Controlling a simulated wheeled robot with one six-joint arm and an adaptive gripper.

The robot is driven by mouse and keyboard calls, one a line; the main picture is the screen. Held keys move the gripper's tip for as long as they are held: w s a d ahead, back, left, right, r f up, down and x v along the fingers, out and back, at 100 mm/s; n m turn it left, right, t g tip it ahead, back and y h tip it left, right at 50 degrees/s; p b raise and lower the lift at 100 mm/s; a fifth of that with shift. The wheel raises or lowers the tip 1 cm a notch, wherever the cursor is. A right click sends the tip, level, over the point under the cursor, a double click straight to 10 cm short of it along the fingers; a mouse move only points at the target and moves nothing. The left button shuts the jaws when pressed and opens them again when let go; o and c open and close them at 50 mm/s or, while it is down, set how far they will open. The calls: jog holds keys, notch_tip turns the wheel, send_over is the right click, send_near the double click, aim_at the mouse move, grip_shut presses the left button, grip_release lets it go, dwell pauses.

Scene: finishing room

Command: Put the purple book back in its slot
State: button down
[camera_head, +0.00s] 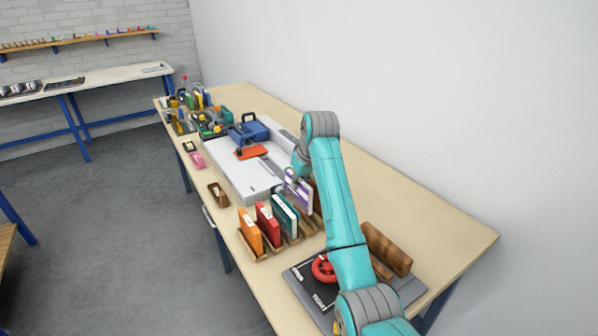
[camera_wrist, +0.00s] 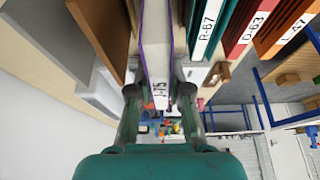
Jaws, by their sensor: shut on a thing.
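The purple book (camera_head: 298,192) is upright, its white spine edged in purple. My gripper (camera_wrist: 160,92) is shut on its spine; in the wrist view the purple book (camera_wrist: 157,45) runs between the two fingers, with a label near their tips. In the head view it is beside the teal book (camera_head: 285,214), at the far right end of the row in the wooden rack (camera_head: 261,255), and appears a little higher than the others. Its lower edge is partly hidden, so I cannot tell whether it sits in a slot.
A red book (camera_head: 267,225) and an orange book (camera_head: 249,232) stand upright in the rack. A brown wooden piece (camera_wrist: 100,32) is close to the purple book's other side. A white board (camera_head: 235,165) lies behind; a dark plate with a red wheel (camera_head: 323,268) is in front.

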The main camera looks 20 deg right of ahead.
aim_at(306, 186)
jog(key=shift+f, duration=3.15)
jog(key=shift+f, duration=0.6)
jog(key=c, duration=1.4)
grip_release()
jog(key=shift+s, duration=0.1)
jog(key=shift+o, duration=0.2)
jog(key=shift+d, duration=0.1)
jog(key=shift+v, duration=5.45)
